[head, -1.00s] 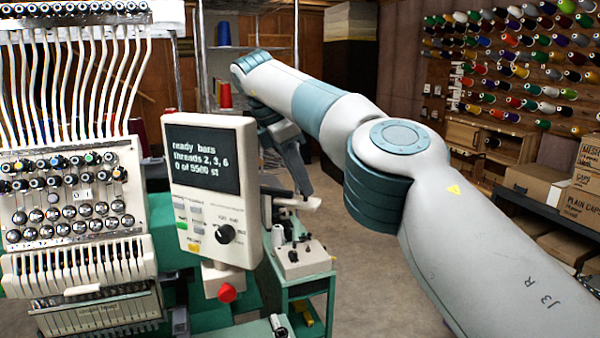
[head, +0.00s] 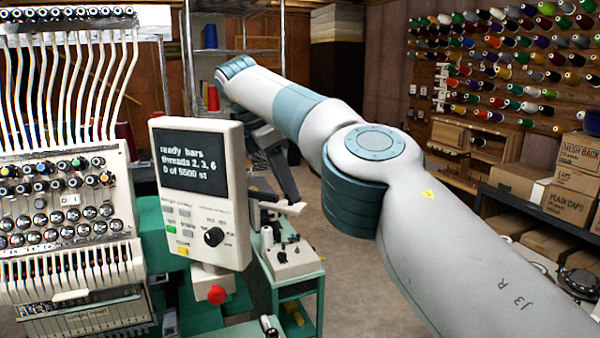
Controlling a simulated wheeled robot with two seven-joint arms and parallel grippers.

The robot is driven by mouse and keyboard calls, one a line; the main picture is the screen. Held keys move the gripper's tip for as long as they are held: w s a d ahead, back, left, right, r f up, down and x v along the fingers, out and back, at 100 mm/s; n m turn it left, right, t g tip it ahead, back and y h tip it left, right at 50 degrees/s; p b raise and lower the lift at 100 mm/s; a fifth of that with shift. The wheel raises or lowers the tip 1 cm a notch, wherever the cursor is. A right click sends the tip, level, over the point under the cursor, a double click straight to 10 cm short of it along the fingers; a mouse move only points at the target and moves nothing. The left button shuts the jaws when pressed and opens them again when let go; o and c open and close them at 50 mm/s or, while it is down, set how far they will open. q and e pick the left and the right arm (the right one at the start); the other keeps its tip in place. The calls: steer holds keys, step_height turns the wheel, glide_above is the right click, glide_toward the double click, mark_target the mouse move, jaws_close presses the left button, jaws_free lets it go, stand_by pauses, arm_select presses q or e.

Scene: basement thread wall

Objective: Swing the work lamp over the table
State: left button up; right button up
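I cannot make out the work lamp for certain. A pale bar-like part (head: 286,208) shows at the end of my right arm, and I cannot tell whether it is part of a lamp. My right gripper (head: 281,198) hangs low behind the control panel's right edge, above a green cart (head: 296,277). Its fingers are small and partly hidden, so open or shut does not show. A green machine table (head: 238,331) shows only in part at the bottom. My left gripper is out of view.
A multi-needle embroidery machine (head: 66,215) fills the left. Its control panel (head: 204,190) and red knob (head: 217,295) stick out near my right arm. Boxes (head: 573,192) stand on shelving at right, below a thread wall (head: 505,60). Floor right of the cart is clear.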

steer(key=shift+r+p, duration=0.65)
steer(key=shift+r, duration=0.3)
step_height(320, 180, up, 2)
steer(key=shift+r+p, duration=0.2)
steer(key=shift+p, duration=0.95)
steer(key=shift+d+f+b, duration=0.2)
steer(key=shift+f+b, duration=0.1)
steer(key=shift+b, duration=0.45)
steer(key=shift+s+d+r+b, duration=0.25)
steer(key=shift+d+b, duration=0.25)
steer(key=shift+b, duration=0.5)
arm_select(q)
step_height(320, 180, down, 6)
steer(key=b, duration=0.6)
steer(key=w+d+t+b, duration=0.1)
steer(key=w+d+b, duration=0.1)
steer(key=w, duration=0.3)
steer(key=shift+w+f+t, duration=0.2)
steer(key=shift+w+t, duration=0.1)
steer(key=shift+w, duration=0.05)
arm_select(e)
steer(key=s+d+r, duration=0.5)
steer(key=d+r, duration=0.1)
steer(key=d, duration=0.2)
steer(key=shift+d+r, duration=0.3)
steer(key=shift+d, duration=0.1)
